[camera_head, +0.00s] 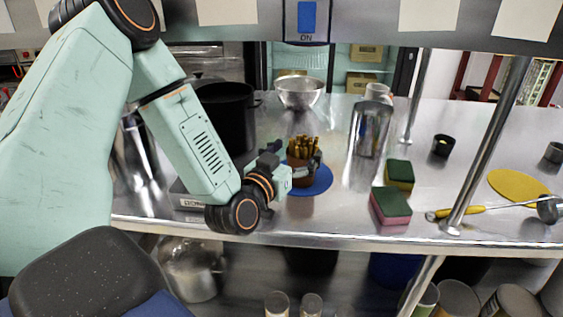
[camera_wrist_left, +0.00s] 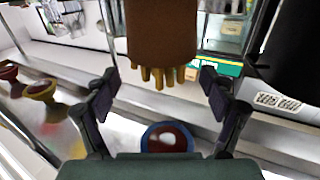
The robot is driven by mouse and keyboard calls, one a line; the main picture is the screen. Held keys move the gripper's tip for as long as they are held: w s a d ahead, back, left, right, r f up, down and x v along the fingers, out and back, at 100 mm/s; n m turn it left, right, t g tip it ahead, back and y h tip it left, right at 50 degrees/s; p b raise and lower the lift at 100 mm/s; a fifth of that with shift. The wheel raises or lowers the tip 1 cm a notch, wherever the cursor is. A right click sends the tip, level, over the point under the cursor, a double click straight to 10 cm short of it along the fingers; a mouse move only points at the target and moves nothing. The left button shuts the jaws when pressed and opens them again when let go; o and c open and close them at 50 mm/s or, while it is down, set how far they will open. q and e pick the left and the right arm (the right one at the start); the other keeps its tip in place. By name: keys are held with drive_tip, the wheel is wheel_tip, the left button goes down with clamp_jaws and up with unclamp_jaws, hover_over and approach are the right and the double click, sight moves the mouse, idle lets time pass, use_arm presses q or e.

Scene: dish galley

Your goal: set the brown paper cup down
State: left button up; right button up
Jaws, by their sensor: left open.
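The brown paper cup (camera_head: 302,161), filled with yellow-brown sticks like fries, is upright at the blue round mat (camera_head: 320,186). Part of it is hidden by my left gripper (camera_head: 291,164), whose fingers are open at either side of it. In the left wrist view the brown cup (camera_wrist_left: 160,35) appears upside down at the top, its sticks pointing down the picture. The open fingers of my left gripper (camera_wrist_left: 158,85) show at both sides, with gaps to the cup. I cannot tell whether its base fully touches the mat. My right gripper is not in view.
A black pot (camera_head: 228,115) and a steel bowl (camera_head: 300,92) stand behind. A steel canister (camera_head: 371,130), two sponges (camera_head: 390,206) and a yellow-handled tool (camera_head: 468,210) are to the right. A metal post (camera_head: 487,145) rises at the counter's front edge.

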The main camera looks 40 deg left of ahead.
use_arm(q)
drive_tip(key=s+p, duration=0.2)
drive_tip(key=s, duration=0.6)
drive_tip(key=shift+s+d+p, duration=0.2)
drive_tip(key=shift+d+p, duration=0.1)
drive_tip(key=shift+d, duration=0.15)
drive_tip(key=shift+c, duration=0.2)
idle(1.1)
